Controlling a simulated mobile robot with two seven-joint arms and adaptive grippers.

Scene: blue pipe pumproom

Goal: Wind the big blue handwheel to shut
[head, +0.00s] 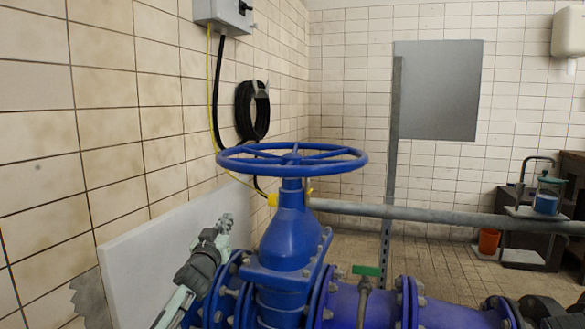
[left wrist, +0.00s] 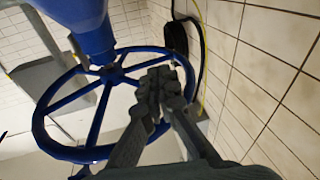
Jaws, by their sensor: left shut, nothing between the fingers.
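The big blue handwheel (head: 292,159) lies level on top of the blue valve body (head: 288,233), in the middle of the head view. Its spokes, hub and rim also show in the left wrist view (left wrist: 111,74). My left gripper (head: 226,221) is below the wheel and left of the valve body, with its fingers pointing up. It is shut and empty. In the left wrist view its fingertips (left wrist: 161,84) overlap the spokes and rim, but the head view shows them apart from the rim. My right gripper is not seen.
A tiled wall (head: 120,110) with a pale panel (head: 160,248) is close on the left. A black hose coil (head: 252,110) and a yellow cable (head: 210,95) hang there. A grey horizontal pipe (head: 430,213) runs behind the valve. A green-handled tap (head: 366,272) stands right of it.

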